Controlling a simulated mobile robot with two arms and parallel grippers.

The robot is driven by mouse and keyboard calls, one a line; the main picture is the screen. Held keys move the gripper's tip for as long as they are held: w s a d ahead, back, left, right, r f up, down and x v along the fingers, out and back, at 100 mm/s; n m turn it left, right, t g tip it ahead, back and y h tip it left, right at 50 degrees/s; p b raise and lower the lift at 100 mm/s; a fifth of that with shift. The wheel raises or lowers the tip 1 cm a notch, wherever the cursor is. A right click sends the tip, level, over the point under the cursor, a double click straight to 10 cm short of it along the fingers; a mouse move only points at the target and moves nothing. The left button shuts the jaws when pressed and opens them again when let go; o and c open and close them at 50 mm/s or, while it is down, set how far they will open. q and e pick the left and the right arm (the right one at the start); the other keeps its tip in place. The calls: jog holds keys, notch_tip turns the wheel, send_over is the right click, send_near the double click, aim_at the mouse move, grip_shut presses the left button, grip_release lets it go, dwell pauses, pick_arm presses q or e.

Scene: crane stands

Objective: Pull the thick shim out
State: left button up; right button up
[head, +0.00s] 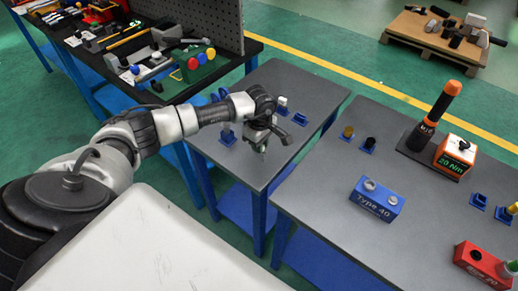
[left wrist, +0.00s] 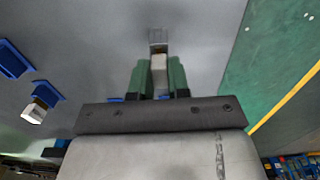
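My left gripper (head: 262,148) is over the front part of the smaller grey table in the head view. In the left wrist view its two green fingers (left wrist: 159,78) stand on both sides of a narrow pale block (left wrist: 158,66), which looks like the thick shim. I see no clear gap between fingers and block. A small grey piece (left wrist: 158,36) shows just beyond the block; I cannot tell whether they are joined. The block's lower end and the contact faces are hidden. In the head view the gripper hides most of this spot. My right gripper is not in view.
A white block (left wrist: 36,112) sits in a blue holder beside an empty blue holder (left wrist: 14,60). A blue "Type 40" block (head: 377,199), an orange torque unit (head: 455,155) and a red block (head: 481,263) stand on the right table. A gap separates the tables.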

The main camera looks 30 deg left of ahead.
pick_arm(q)
grip_shut()
jog(key=shift+r, duration=0.1)
jog(key=shift+r, duration=0.1)
jog(key=shift+r+p, duration=1.7)
jog(key=shift+r, duration=1.35)
